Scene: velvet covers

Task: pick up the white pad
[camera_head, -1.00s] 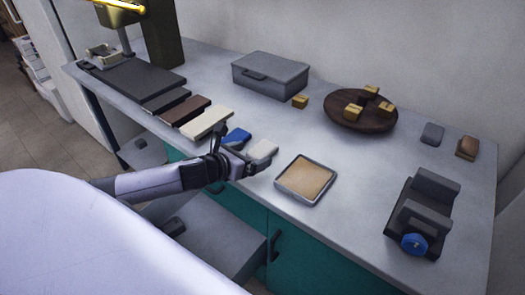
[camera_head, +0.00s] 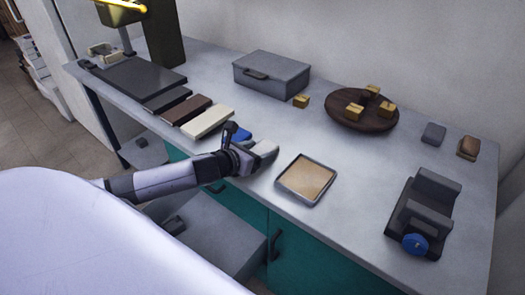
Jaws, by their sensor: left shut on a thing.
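The white pad (camera_head: 265,148) is a small pale block near the front edge of the grey table, left of a square tray. My left gripper (camera_head: 254,155) comes in from the left and is shut on the white pad; its fingers hide part of it. I cannot tell whether the pad is touching the table. A blue pad (camera_head: 236,133) lies just behind the gripper, partly hidden by it. My right gripper is not in view.
A square tray (camera_head: 327,188) with a tan surface lies to the right. A cream block (camera_head: 208,122) and a brown block (camera_head: 186,109) lie to the left. Behind are a grey case (camera_head: 271,74) and a round wooden board (camera_head: 345,119) with yellow cubes. A dark holder (camera_head: 433,195) stands at right.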

